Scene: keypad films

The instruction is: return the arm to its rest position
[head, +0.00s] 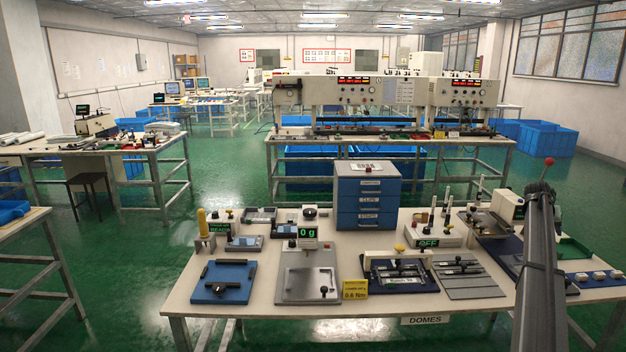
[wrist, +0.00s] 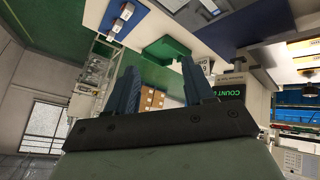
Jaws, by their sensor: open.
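My gripper (wrist: 159,68) shows in the wrist view, its two blue fingers standing well apart with nothing held between them. In the head view, my dark arm link rises along the right side of the bench. My fingers cannot be made out there.
The white workbench (head: 340,325) carries a blue drawer cabinet (head: 368,197), a scale reading 0 g (head: 308,272), a blue clipboard-like fixture (head: 224,283) and a dark clamp fixture (head: 399,270). A counter display (wrist: 236,90) is right of the fingers in the wrist view.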

